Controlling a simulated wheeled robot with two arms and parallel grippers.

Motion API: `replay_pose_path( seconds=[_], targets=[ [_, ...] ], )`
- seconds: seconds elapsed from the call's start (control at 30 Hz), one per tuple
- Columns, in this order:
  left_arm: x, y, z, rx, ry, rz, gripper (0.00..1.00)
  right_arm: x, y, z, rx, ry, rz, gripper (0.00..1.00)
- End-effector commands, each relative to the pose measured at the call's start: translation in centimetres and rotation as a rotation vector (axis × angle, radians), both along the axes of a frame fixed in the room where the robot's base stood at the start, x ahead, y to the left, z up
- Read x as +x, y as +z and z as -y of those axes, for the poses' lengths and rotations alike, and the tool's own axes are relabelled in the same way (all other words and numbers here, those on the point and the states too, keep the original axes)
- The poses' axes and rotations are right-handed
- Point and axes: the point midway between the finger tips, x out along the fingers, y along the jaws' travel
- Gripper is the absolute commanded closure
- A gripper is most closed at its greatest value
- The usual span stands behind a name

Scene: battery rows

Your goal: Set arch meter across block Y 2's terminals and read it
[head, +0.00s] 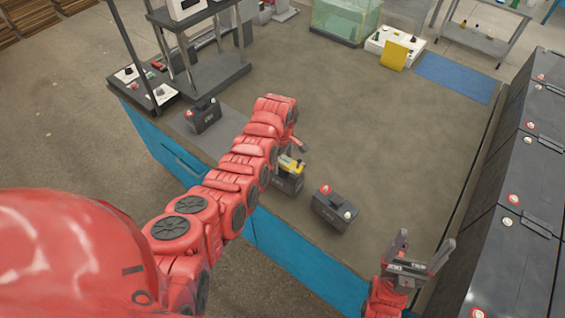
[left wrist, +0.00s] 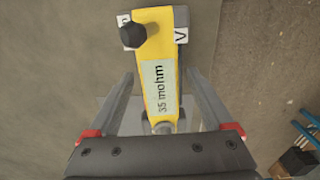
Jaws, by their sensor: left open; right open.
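The yellow arch meter (head: 290,165) sits on top of a dark battery block (head: 288,184) near the bench's front edge. In the left wrist view the meter (left wrist: 160,45) has a dark knob and a display (left wrist: 160,84) reading "35 mohm". My left gripper (head: 299,147) is at the meter, its open fingers apart on either side of its lower end. The meter's contact with the terminals is hidden. Another block (head: 334,207) stands to the right, one (head: 203,114) to the left; their labels are too small to read. My right gripper (head: 422,256) is open and empty at the lower right.
Tall dark cabinets (head: 525,180) with red and white terminals line the right side. A dark rack (head: 215,72) stands at the back left. A glass tank (head: 345,18), a yellow card (head: 394,55) and a blue mat (head: 454,77) are at the back. The bench middle is clear.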

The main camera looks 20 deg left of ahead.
Motion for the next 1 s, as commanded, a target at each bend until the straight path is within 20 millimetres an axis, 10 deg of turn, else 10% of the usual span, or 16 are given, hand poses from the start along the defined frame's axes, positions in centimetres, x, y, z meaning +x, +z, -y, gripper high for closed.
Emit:
replay_pose_path(
  seconds=[0.47,1.0],
  targets=[
    [-0.01,-0.20,0.02,0.000,-0.001,0.000,0.15,-0.01,-0.33,0.01,0.000,0.000,0.000,0.15],
    [-0.03,-0.22,0.03,0.000,-0.001,-0.001,1.00,0.01,-0.33,0.01,0.000,0.000,0.000,0.15]
  ],
)
